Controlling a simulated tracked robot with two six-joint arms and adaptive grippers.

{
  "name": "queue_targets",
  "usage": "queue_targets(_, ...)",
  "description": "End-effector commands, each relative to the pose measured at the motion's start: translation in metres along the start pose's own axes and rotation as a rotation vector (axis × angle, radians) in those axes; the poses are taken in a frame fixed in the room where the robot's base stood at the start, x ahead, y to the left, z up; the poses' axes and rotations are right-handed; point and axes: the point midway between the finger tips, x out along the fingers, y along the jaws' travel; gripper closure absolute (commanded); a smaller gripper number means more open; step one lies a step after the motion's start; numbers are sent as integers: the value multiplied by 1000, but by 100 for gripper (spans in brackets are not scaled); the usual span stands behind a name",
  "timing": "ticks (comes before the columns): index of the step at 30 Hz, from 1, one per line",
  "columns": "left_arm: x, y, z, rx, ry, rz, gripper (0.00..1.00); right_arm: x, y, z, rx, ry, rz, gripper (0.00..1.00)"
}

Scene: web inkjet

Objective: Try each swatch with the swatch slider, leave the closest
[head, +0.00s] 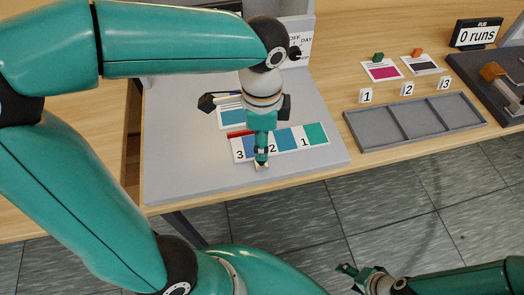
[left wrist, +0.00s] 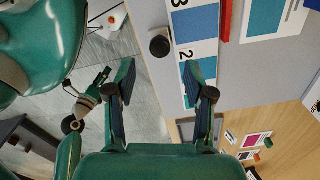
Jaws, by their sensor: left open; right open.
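The swatch slider (head: 318,143) is a white strip with blue to teal patches numbered 3, 2, 1, lying on the grey board (head: 185,180). It also shows in the left wrist view (left wrist: 197,25). A card with a blue patch (head: 231,115) lies behind it, with a red bar (head: 240,133) between them. My left gripper (head: 262,158) is over the strip's near edge around patches 3 and 2. In the left wrist view its fingers (left wrist: 160,82) are apart and empty, with a black knob (left wrist: 159,43) beyond them. My right gripper (head: 362,274) is open, low over the floor.
A grey tray with three compartments (head: 396,141) stands right of the board, with labels 1, 2, 3 behind it. A magenta card (head: 382,71) and a dark card (head: 423,66) lie further back. A "0 runs" display (head: 477,34) and a switch panel marked OFF and DAY are behind.

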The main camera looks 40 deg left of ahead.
Motion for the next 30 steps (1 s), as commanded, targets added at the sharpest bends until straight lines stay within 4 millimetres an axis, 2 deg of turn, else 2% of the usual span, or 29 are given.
queue_targets(1,12,0,1,-1,-4,3,47,2,1,0,0,0,0,35)
queue_targets(3,24,0,1,-2,-4,4,47,3,1,0,0,0,0,35)
queue_targets(9,46,0,1,-2,-2,1,47,5,2,0,0,0,0,35)
queue_targets(21,52,0,0,-2,1,0,47,5,2,0,0,0,0,35)
queue_targets(30,52,0,1,-3,0,0,97,5,2,0,0,0,0,35)
